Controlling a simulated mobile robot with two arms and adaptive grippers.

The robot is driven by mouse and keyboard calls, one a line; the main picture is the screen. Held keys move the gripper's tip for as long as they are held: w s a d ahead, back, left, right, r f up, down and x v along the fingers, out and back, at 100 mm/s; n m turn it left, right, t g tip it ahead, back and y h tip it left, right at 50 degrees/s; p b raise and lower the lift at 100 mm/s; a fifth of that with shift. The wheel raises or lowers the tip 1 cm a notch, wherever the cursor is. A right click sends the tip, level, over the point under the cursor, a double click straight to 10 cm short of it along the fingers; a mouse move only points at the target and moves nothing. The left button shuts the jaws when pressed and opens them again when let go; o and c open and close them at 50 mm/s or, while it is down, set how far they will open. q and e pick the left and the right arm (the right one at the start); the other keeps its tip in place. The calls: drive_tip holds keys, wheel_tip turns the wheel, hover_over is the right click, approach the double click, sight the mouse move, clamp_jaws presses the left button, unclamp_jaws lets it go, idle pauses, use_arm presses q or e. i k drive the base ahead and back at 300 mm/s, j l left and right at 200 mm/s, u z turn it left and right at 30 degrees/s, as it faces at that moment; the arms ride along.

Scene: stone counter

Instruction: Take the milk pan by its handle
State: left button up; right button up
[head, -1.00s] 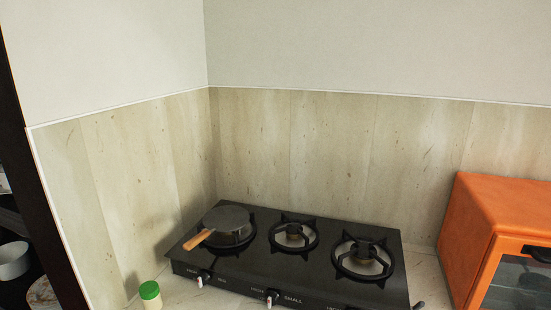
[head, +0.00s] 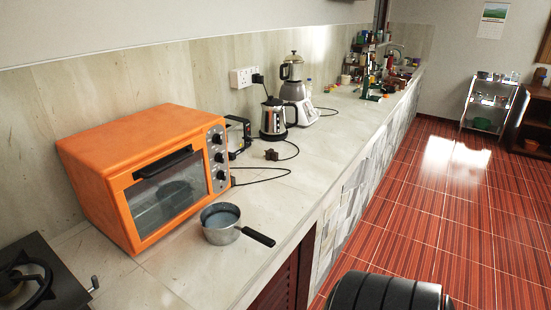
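A small grey metal pan with a black handle, which I take as the milk pan (head: 221,225), stands upright on the stone counter in front of the orange oven. Its black handle (head: 258,236) points right and toward the counter's front edge. The pan is open at the top, and its inside looks bluish grey. Nothing is touching the handle. Neither of my grippers shows in the head view.
The orange oven (head: 120,155) stands close behind the pan. A black stove (head: 55,275) is at lower left. A kettle (head: 273,120) and a blender (head: 294,92) stand farther along. The counter (head: 185,283) is bare left of and in front of the pan.

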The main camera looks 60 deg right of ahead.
sight(220, 222)
drive_tip(key=z, duration=1.5)
drive_tip(key=u, duration=0.3)
drive_tip(key=i+l+u, duration=0.15)
drive_tip(key=l+u, duration=0.85)
drive_tip(key=l, duration=0.25)
